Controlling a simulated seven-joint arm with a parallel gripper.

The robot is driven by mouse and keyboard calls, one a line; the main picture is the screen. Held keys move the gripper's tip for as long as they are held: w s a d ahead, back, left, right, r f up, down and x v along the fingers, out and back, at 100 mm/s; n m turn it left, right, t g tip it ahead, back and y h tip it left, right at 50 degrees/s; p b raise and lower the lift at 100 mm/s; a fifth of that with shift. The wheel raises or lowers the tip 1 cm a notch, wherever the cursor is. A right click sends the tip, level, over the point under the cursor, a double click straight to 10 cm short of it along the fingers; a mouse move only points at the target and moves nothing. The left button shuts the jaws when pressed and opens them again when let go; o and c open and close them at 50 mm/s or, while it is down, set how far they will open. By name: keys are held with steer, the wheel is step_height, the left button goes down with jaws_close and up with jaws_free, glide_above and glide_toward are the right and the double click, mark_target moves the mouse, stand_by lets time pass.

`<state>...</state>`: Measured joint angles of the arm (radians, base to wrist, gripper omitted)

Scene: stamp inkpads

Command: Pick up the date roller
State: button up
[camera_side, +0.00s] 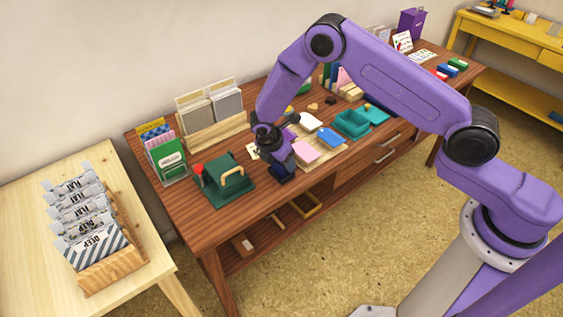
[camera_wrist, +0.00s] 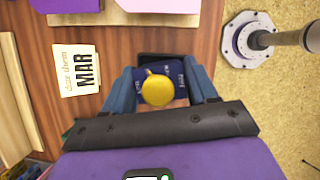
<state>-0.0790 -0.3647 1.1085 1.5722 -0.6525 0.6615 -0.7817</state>
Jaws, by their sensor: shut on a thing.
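The date roller, as I take it, is a dark navy block with pale lettering and a round yellow knob (camera_wrist: 157,90). It sits between my two blue fingers in the wrist view, with a black base showing beyond it. My gripper (camera_wrist: 162,82) is shut on it, one finger on each side. In the side view my gripper (camera_side: 275,150) points down at the front of the brown table, and the dark block (camera_side: 283,176) shows beneath it. I cannot tell whether the block touches the tabletop. A cream card reading "MAR" (camera_wrist: 78,70) lies to its left in the wrist view.
A green stand with a wooden handle (camera_side: 223,181) is left of my gripper in the side view. A wooden board with a pink pad (camera_side: 305,152) and a blue pad (camera_side: 331,138) is close on the right. The brown table's (camera_side: 210,222) front edge is near.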

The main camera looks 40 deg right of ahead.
steer(key=shift+r, duration=0.45)
steer(key=s+d+r, duration=0.3)
steer(key=s+r, duration=0.8)
steer(key=s, duration=0.2)
steer(key=shift+s+r, duration=0.35)
